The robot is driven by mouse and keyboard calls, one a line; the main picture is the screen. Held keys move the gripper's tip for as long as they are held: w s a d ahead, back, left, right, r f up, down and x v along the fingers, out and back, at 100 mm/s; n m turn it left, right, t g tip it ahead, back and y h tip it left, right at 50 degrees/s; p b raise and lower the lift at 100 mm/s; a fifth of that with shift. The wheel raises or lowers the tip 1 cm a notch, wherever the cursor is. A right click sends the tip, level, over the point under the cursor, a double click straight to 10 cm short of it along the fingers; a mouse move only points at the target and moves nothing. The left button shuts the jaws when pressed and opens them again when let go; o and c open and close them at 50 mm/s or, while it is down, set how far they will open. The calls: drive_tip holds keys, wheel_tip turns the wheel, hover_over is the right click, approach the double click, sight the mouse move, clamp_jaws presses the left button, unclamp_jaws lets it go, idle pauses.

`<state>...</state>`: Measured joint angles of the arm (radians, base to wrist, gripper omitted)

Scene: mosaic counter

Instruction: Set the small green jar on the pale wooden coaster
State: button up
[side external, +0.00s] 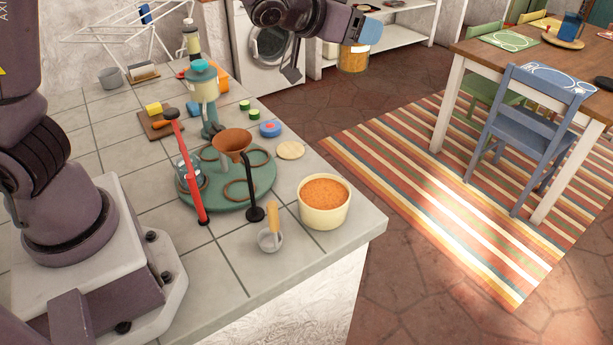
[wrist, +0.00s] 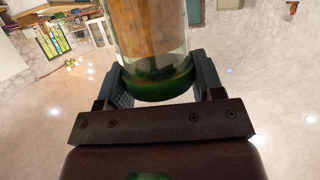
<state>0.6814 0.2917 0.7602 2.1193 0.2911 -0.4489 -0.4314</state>
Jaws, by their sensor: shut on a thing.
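My gripper (side external: 364,38) is at the top of the side view, high and beyond the counter's right side. It is shut on a clear glass jar with amber-brown contents (side external: 354,60). In the wrist view the jar (wrist: 150,35) sits between the two fingers (wrist: 163,84), and its green end is nearest the palm. I cannot tell if this is the task's small green jar. The pale wooden coaster (side external: 291,150) lies flat and bare on the tiled counter, right of the round green mat. Two small green round things (side external: 249,110) lie behind it.
A blue round container (side external: 270,129) is just behind the coaster. A cream bowl of orange food (side external: 325,202) stands in front. A teal-topped dispenser (side external: 203,90) stands behind.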

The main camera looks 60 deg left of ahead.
sight(350, 62)
drive_tip(key=shift+y, duration=0.4)
drive_tip(key=f, duration=0.2)
drive_tip(key=a+f, duration=0.1)
drive_tip(key=f, duration=0.2)
drive_tip(key=w+f, duration=0.1)
drive_tip(key=f, duration=0.1)
drive_tip(key=shift+a+f, duration=0.2)
drive_tip(key=shift+a, duration=0.2)
drive_tip(key=a+f+n+g+y, duration=0.2)
drive_tip(key=a+f+n+y, duration=0.5)
drive_tip(key=a+f, duration=0.3)
drive_tip(key=s+a+n+g+y, duration=0.4)
drive_tip(key=a+n+g+y, duration=0.15)
drive_tip(key=n+g, duration=0.35)
drive_tip(key=shift+y, duration=0.35)
drive_tip(key=f, duration=0.9)
drive_tip(key=shift+d+f, duration=0.3)
drive_tip(key=o, duration=1)
